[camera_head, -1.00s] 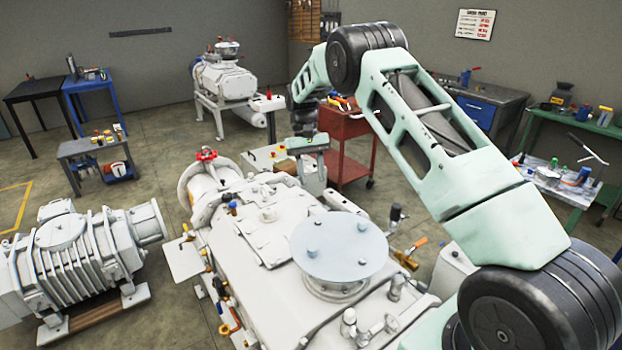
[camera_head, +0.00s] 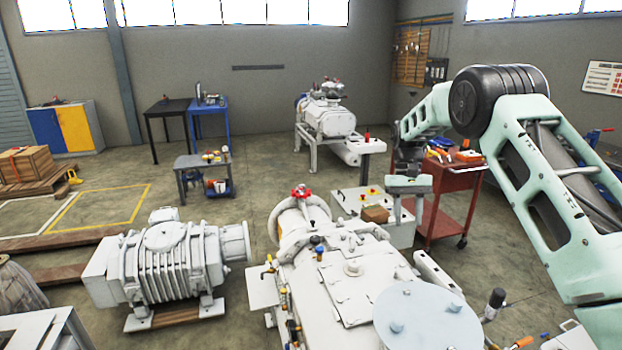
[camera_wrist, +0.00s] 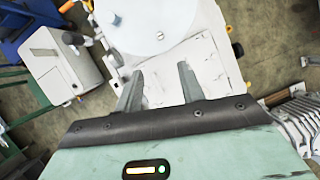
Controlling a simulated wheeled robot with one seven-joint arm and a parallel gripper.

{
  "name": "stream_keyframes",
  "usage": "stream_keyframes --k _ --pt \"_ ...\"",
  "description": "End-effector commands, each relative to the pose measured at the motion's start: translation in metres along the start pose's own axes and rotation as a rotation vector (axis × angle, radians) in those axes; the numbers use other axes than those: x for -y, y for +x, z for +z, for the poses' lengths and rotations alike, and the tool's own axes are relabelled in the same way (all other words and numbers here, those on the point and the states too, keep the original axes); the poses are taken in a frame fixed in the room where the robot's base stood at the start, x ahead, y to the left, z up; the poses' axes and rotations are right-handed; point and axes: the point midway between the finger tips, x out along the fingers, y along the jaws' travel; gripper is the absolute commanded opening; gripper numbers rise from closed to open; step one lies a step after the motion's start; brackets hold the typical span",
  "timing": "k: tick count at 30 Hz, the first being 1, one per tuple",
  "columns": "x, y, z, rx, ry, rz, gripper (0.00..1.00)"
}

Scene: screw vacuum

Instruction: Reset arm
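My gripper (camera_head: 408,212) hangs fingers down at the end of my pale green arm, above the pump machine. In the wrist view its two fingers (camera_wrist: 158,80) are spread apart with nothing between them. Below them lies the light grey pump machine (camera_head: 345,290), with a round grey disc (camera_head: 432,318) on top. The disc also shows in the wrist view (camera_wrist: 150,25), beyond the fingertips. A red valve handle (camera_head: 302,192) sits at the machine's far end. The fingers appear clear of the machine.
A second ribbed pump (camera_head: 165,262) stands on the floor at left. A red tool cart (camera_head: 450,195) and a grey cabinet (camera_head: 360,205) stand behind my gripper. A small grey table (camera_head: 203,175) and another pump (camera_head: 328,118) are farther back. Open floor lies at left centre.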

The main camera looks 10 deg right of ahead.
Motion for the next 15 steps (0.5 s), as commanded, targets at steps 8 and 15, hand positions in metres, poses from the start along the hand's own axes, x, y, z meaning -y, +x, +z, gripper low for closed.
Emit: stream_keyframes --k 8,15 --pt "0.075 0.012 0.040 -0.060 -0.136 -0.017 0.39" --pt "0.185 0.060 0.158 -0.170 -0.413 -0.014 0.39"
